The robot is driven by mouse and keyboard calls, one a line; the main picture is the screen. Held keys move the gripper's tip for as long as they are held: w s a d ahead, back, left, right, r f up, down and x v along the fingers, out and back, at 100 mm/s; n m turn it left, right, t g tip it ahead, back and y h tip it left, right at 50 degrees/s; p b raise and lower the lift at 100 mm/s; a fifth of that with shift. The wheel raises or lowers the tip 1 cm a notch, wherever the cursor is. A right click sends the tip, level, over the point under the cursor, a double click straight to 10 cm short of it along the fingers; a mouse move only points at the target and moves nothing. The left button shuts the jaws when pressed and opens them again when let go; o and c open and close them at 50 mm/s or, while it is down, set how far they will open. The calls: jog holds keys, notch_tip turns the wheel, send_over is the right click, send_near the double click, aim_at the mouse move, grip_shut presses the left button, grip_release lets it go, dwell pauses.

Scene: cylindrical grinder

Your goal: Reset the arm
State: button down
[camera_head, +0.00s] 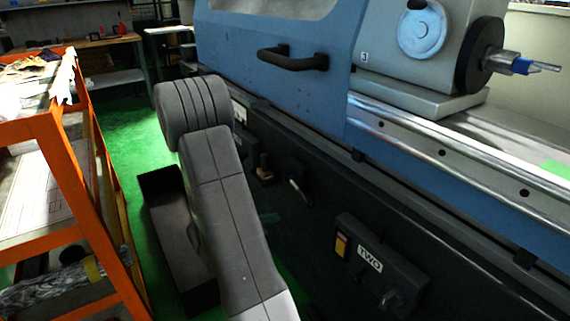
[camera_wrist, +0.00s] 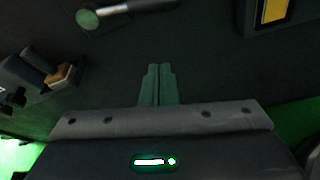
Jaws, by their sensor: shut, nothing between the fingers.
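My gripper (camera_wrist: 158,85) shows in the wrist view, with its two greenish fingers side by side and touching. Nothing is between them. They point towards the dark front of the grinder (camera_wrist: 205,65). In the head view my grey arm is raised and bent in front of the machine's dark lower front (camera_head: 320,208). My gripper cannot be made out there.
The blue grinder (camera_head: 300,92) with a black handle (camera_head: 292,60) fills the right. A lever (camera_head: 298,190) and a box labelled TWO (camera_head: 370,258) with a yellow part (camera_head: 340,244) are on its front. An orange shelf rack (camera_head: 80,185) stands left. Green floor (camera_head: 130,135) lies between.

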jog(key=w+d+p, duration=0.1)
jog(key=w+d, duration=0.4)
jog(key=d, duration=0.2)
jog(key=shift+w+d+r+p, duration=0.25)
jog(key=shift+d+r+p, duration=0.1)
jog(key=shift+d+p, duration=0.05)
dwell(0.5)
dwell(0.3)
